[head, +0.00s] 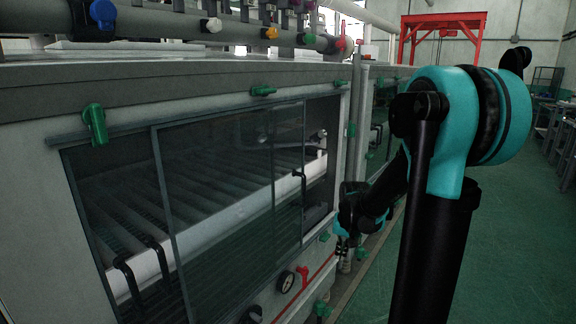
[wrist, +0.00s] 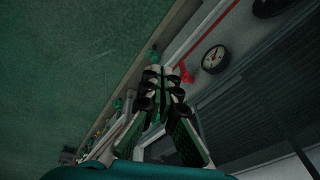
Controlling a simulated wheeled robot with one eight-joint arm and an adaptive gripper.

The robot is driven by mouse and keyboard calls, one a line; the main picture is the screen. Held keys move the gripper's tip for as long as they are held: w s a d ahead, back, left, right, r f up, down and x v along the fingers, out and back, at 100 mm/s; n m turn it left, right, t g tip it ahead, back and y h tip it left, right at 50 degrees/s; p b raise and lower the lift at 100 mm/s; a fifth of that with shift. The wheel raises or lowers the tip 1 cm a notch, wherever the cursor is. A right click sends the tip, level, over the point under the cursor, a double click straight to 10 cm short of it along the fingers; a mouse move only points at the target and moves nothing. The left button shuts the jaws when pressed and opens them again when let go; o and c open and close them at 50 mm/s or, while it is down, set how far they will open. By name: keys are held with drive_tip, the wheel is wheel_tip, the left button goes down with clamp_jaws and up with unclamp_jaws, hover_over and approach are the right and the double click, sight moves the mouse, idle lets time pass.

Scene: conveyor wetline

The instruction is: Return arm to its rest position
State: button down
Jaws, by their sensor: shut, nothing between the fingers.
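My arm stands at the right of the head view, black and teal, and bends down towards the machine's side. My gripper (head: 342,250) hangs low beside the machine's front, near the lower right end of the window. In the wrist view my gripper (wrist: 160,78) shows with its dark finger links drawn together at the tips. It is shut and nothing shows between the fingers. The fingertips are small and dark in the head view. I cannot tell how far they are from the machine's wall.
The wetline machine (head: 230,80) fills the left, with sliding glass panels, rollers and green latches (head: 95,124). A pressure gauge (head: 285,282) and a red valve (head: 303,275) sit low on its front, close to my gripper. The green floor (head: 520,230) is open at right; a red frame (head: 440,28) stands behind.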

drive_tip(key=s+f+n+t, duration=0.1)
drive_tip(key=s, duration=0.8)
drive_tip(key=s+d+f+n, duration=0.1)
drive_tip(key=s, duration=0.9)
drive_tip(key=shift+d+f+n+t, duration=0.3)
drive_tip(key=shift+f+t, duration=0.1)
